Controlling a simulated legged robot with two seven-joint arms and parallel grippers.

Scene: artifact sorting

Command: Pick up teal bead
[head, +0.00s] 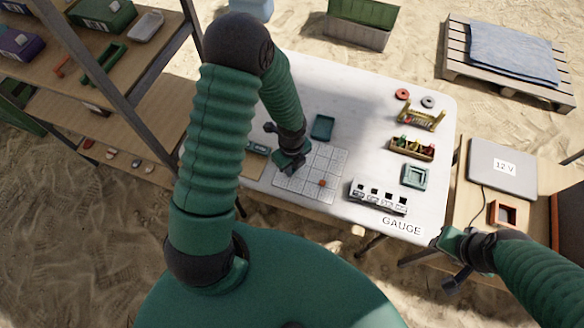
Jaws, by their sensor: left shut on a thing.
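My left gripper (287,168) is low over the gridded light mat (318,185), at its upper left part. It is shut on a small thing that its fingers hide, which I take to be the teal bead. No teal bead shows clearly anywhere else. A small orange-red bead (322,183) lies on the mat, right of the gripper. My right gripper (441,243) is at the lower right, by the table's right corner, away from the mat; its fingers are too small to read.
On the white table (352,98) are a teal tray (323,127), a bead rack (421,115), a wooden box (412,149), a square teal frame (415,175) and a white slotted block (378,197). Shelves (140,100) stand left.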

